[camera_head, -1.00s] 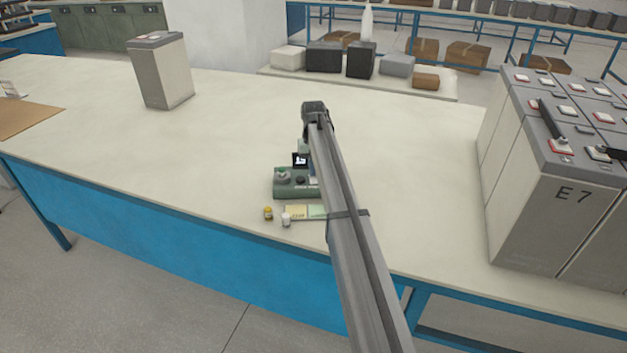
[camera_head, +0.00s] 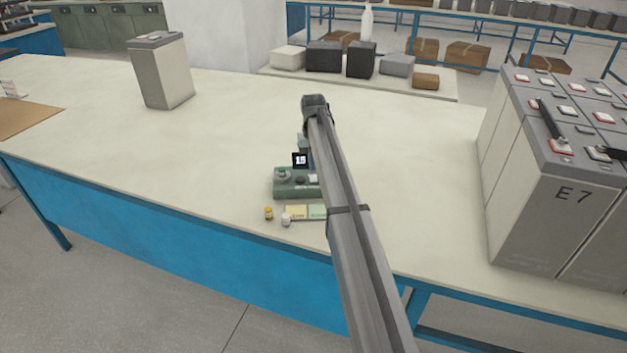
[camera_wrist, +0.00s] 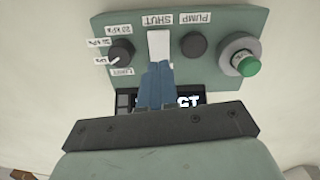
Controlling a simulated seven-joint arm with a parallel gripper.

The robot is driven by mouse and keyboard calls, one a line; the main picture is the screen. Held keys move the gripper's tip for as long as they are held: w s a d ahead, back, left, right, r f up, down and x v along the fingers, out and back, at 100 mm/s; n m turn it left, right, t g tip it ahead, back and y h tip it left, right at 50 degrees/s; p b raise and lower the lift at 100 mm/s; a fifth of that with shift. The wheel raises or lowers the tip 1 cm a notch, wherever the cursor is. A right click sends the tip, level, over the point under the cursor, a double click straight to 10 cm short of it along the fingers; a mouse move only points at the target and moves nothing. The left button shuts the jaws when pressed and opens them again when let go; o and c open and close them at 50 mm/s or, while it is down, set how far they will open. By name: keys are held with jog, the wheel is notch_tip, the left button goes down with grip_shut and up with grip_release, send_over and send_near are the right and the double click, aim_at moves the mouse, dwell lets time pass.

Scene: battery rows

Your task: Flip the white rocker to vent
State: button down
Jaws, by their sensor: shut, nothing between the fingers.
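The white rocker (camera_wrist: 159,44) is on a green panel (camera_wrist: 113,80) in the wrist view, with an upside-down SHUT label (camera_wrist: 155,19) at its upper end. My gripper (camera_wrist: 157,68) is shut and empty; its blue fingers overlap the rocker's lower end. I cannot tell whether they touch it. The rocker's lower end and any label there are hidden, and its tilt is unclear. In the head view the green device (camera_head: 288,190) stands on the bench, partly behind my arm, and its small display (camera_head: 300,160) reads 15.
In the wrist view, a black knob (camera_wrist: 121,52) with kPa labels is left of the rocker. A dark round button (camera_wrist: 194,44) and a green-capped knob (camera_wrist: 246,63) are to its right. Small bottles (camera_head: 286,220) stand before the device. Tall batteries (camera_head: 545,200) stand at right.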

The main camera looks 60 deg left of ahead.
aim_at(313, 176)
notch_tip(313, 176, up, 4)
jog(key=shift+r, duration=0.25)
dwell(0.4)
dwell(0.4)
